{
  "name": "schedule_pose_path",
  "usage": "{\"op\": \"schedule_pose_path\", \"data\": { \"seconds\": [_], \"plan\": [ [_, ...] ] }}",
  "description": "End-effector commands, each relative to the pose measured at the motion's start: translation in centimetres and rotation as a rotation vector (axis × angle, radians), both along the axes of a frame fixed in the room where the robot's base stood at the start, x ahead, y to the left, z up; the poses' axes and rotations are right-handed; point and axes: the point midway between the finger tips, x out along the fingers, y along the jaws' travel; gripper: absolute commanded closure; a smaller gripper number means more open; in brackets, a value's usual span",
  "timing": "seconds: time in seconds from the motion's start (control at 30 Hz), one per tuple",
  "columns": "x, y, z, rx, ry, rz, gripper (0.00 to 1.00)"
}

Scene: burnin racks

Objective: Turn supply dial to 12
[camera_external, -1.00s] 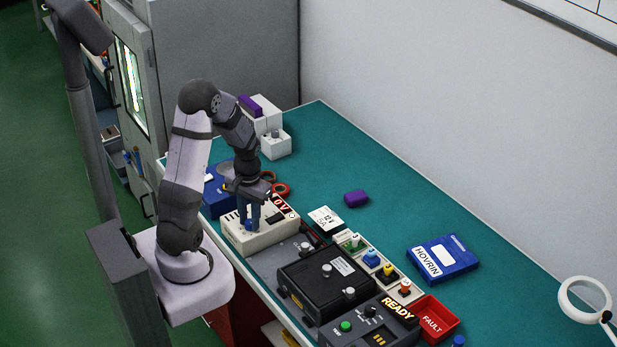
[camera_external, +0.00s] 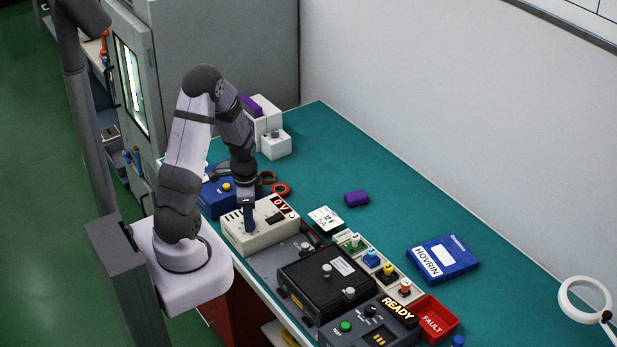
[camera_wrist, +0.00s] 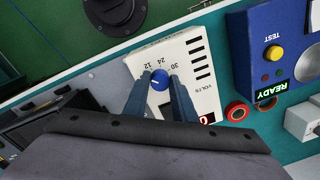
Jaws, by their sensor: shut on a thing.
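The supply (camera_external: 262,236) is a cream box with a red display reading 0 V, at the bench's near edge. In the wrist view its panel (camera_wrist: 185,60) carries the marks 12, 24 and 30 and the word VOLTS. The blue supply dial (camera_wrist: 159,79) has a short white pointer line; I cannot tell exactly which mark it faces. My gripper (camera_external: 249,227) points down onto the box, hiding the dial in the external view. In the wrist view its two blue-grey fingers are shut on the dial, one on each side.
A blue unit (camera_external: 217,194) with a yellow button, labelled TEST in the wrist view, stands beyond the supply. Red rings (camera_external: 281,190) lie beside it. A black fixture box (camera_external: 325,281) stands right of the supply.

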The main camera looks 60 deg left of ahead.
Motion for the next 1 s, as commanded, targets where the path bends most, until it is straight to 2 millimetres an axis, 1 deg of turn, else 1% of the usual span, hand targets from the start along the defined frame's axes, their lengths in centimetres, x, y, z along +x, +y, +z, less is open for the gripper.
{"op": "schedule_pose_path", "data": {
  "seconds": [0.2,0.5,0.7,1.0],
  "plan": [
    [0.10,0.09,0.18,0.001,-0.003,-0.189,0.98],
    [0.12,0.13,0.10,0.003,-0.003,-0.377,0.98],
    [0.14,0.15,0.07,0.002,-0.004,-0.439,0.98],
    [0.16,0.16,0.06,0.003,-0.005,-0.459,0.98]
  ]
}}
